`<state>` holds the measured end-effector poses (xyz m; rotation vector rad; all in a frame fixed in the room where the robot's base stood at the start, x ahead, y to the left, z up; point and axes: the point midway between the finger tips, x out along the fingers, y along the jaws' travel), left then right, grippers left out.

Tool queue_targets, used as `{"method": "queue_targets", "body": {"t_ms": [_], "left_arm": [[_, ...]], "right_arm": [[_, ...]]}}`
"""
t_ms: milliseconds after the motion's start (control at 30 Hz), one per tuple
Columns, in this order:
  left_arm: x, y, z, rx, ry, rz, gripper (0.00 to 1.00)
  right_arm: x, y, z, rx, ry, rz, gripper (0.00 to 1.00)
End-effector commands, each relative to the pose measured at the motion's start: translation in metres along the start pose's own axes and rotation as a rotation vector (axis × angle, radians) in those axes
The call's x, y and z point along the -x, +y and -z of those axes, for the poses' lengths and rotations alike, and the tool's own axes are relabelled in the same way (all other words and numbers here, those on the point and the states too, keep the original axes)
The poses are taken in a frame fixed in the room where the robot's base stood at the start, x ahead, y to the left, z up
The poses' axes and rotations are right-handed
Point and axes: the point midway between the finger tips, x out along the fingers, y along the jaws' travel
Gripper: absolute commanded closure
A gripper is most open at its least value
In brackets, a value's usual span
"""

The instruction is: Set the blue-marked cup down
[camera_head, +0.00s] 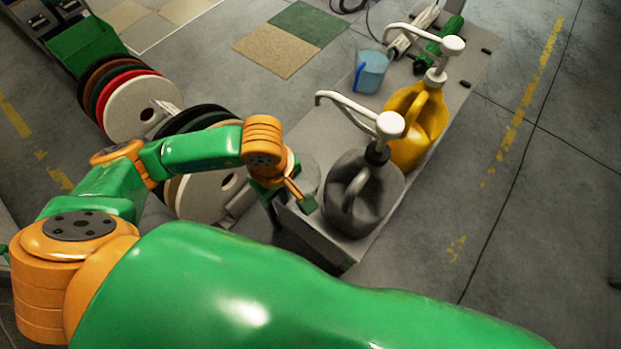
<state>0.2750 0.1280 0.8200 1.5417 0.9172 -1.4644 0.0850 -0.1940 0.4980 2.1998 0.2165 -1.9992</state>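My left gripper (300,193) is at the near left corner of the grey bench, left of the dark grey jug. The finger gap is too small and partly hidden to read. My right gripper is not in view.
The grey bench (350,247) carries a dark grey pump jug (364,196), a yellow pump jug (418,125) and a green tool (447,38). Floor on the right is clear.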

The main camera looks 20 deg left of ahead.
Motion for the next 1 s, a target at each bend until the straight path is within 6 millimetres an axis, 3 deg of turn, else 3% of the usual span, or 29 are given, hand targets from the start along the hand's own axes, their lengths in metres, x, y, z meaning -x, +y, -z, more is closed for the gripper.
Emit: {"method": "queue_targets", "body": {"t_ms": [33,200,433,633,800,1000], "left_arm": [[-0.014,0.012,0.004,0.004,0.0,-0.001,1.0],[-0.035,0.048,0.018,0.003,-0.002,-0.001,1.0],[-0.079,0.074,0.028,0.002,-0.002,0.0,1.0],[-0.092,0.086,0.033,0.002,-0.001,0.0,1.0],[-0.123,0.085,0.034,0.002,-0.003,0.002,1.0],[-0.119,0.086,0.034,0.002,-0.001,0.0,1.0]], "right_arm": [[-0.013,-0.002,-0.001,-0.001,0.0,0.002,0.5],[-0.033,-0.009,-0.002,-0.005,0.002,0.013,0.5],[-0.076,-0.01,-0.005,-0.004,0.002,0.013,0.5],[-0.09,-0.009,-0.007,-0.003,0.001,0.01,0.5],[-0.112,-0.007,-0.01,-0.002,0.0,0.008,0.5],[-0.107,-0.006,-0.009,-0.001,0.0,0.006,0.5]]}}
